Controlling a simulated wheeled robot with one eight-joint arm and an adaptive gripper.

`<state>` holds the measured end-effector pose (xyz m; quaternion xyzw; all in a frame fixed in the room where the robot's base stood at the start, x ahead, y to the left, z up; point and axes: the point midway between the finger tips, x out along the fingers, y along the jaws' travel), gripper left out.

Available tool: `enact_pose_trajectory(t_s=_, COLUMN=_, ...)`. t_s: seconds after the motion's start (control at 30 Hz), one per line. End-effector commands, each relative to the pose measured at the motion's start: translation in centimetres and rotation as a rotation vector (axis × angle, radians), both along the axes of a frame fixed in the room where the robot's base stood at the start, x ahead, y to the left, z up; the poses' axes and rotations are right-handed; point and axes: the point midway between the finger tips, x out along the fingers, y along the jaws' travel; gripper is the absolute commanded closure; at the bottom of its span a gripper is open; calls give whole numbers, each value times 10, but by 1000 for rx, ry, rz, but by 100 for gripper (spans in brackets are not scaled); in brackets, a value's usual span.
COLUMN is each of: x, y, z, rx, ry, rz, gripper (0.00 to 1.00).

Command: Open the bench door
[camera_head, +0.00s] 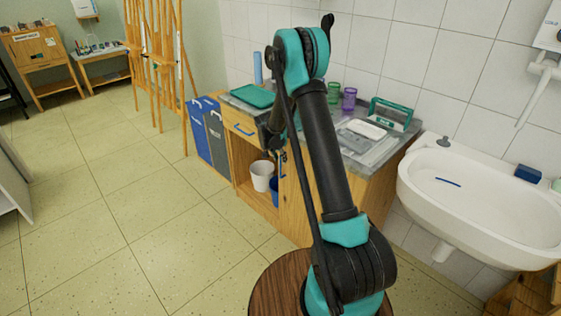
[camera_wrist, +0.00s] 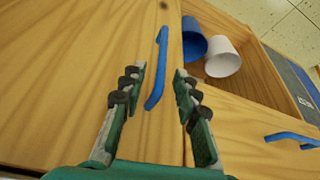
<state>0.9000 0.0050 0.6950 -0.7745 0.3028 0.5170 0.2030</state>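The bench (camera_head: 230,160) is wooden with a grey top, left of the sink in the head view. Its door (camera_wrist: 75,60) is a flat wooden panel filling the left of the wrist view and looks shut. The door's blue bar handle (camera_wrist: 156,92) lies between the two fingers of my gripper (camera_wrist: 160,70). The fingers are open, one on each side of the handle, with gaps on both sides. In the head view my arm hides much of the door (camera_head: 296,205) and most of my gripper.
Beside the door is an open compartment with a white bucket (camera_head: 262,176) and a blue bucket (camera_wrist: 194,40). A drawer has a blue handle (camera_head: 243,130). Floor at left is clear.

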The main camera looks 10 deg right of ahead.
Motion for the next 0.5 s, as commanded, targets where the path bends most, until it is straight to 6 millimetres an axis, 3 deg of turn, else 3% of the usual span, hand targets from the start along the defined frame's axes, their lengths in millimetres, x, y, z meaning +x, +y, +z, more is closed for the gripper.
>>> enact_pose_trajectory(t_s=0.2, x=6, y=-5, z=-18, rx=0, ry=0, rz=-1, gripper=69)
enact_pose_trajectory(t_s=0.5, x=7, y=-6, z=-22, rx=0, ry=0, rz=0, gripper=69)
